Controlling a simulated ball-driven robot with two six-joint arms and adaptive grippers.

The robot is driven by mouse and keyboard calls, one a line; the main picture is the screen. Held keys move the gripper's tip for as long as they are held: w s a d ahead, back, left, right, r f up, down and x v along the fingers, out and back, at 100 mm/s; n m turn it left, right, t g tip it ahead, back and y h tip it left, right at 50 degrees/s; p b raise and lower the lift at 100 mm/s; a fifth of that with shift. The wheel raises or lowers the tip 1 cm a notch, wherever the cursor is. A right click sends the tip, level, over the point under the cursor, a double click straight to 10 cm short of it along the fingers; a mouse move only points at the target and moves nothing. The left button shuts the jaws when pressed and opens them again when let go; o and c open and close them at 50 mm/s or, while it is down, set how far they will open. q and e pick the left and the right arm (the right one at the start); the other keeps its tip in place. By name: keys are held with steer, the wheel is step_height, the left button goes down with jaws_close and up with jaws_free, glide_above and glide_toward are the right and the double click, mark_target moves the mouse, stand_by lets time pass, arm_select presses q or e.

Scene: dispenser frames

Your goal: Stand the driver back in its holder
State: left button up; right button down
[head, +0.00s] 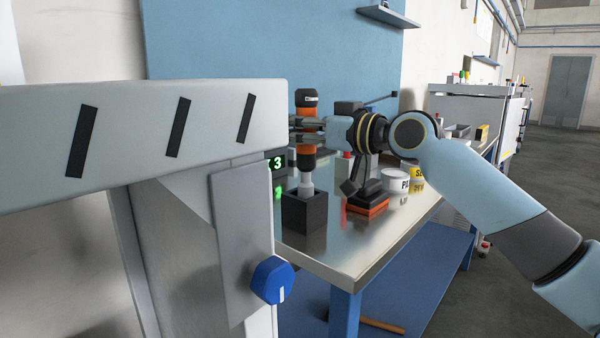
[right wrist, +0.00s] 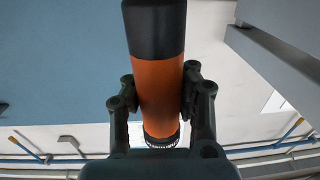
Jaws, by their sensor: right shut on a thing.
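The driver (head: 306,154) is orange and black with a pale grey lower end, and stands upright. My right gripper (head: 304,130) is shut around its orange body from the right. In the right wrist view the driver (right wrist: 160,88) sits between the two fingers of the gripper (right wrist: 160,95). The holder (head: 304,214) is a dark square block on the bench, directly under the driver. The driver's lower end meets the holder's top in the picture; I cannot tell whether it is inside the opening. My left gripper is not in view.
A pale beam (head: 140,130) with black slashes and a post with a blue knob (head: 272,280) fill the left foreground. On the metal bench (head: 345,255), a black and orange tool (head: 367,203) and a white tub (head: 396,181) stand right of the holder. A green display (head: 277,163) shows behind.

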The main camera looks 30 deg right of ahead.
mark_target(298, 155)
step_height(298, 155, down, 6)
steer(key=shift+a+r+b, duration=0.15)
steer(key=shift+r+b, duration=0.1)
steer(key=shift+b, duration=0.5)
steer(key=c, duration=1.9)
jaws_free()
steer(key=shift+f, duration=0.1)
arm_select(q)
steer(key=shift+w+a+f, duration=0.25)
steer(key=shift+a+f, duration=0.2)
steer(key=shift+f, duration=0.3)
arm_select(e)
steer(key=o, duration=0.8)
steer(key=shift+c, duration=0.2)
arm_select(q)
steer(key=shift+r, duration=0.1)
arm_select(e)
steer(key=shift+s+r, duration=0.2)
arm_select(q)
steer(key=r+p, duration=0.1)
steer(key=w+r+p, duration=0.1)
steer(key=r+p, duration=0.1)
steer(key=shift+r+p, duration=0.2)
steer(key=shift+p, duration=0.1)
arm_select(e)
steer(key=v, duration=1.1)
steer(key=shift+s+d, duration=0.2)
steer(key=shift+s, duration=0.1)
